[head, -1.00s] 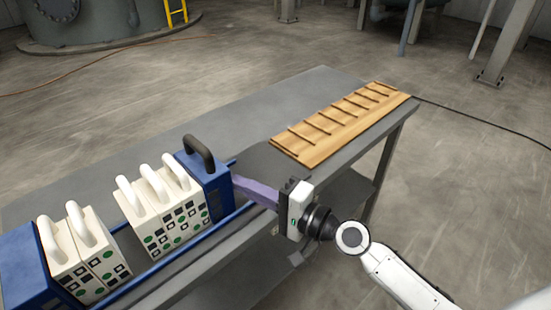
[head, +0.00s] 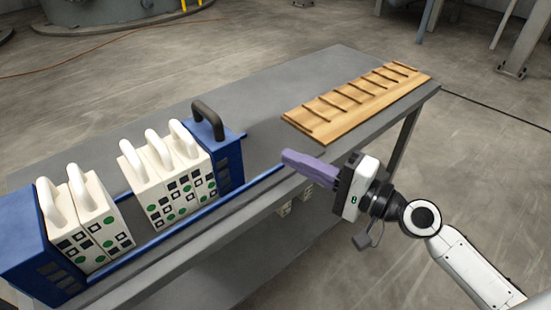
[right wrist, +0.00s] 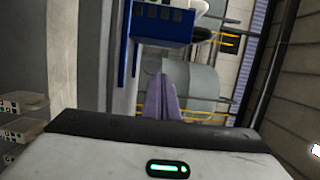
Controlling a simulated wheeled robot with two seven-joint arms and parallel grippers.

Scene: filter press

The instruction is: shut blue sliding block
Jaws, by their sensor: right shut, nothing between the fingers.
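The blue sliding block (head: 228,160) with a dark arched handle (head: 208,118) stands on the blue rails (head: 215,213) at the right end of the press. It sits close against a group of three white plates (head: 170,185). A gap separates these from two more white plates (head: 90,225) beside the left blue end block (head: 35,250). My right gripper (head: 287,156) has purple fingers, shut and empty, to the right of the sliding block and apart from it. In the right wrist view the fingers (right wrist: 161,98) point toward a blue part (right wrist: 162,24). My left gripper is not in view.
A wooden ribbed board (head: 355,103) lies on the far right of the grey table (head: 290,85). The table top behind the press is clear. Small pale boxes (head: 284,208) show below the table edge.

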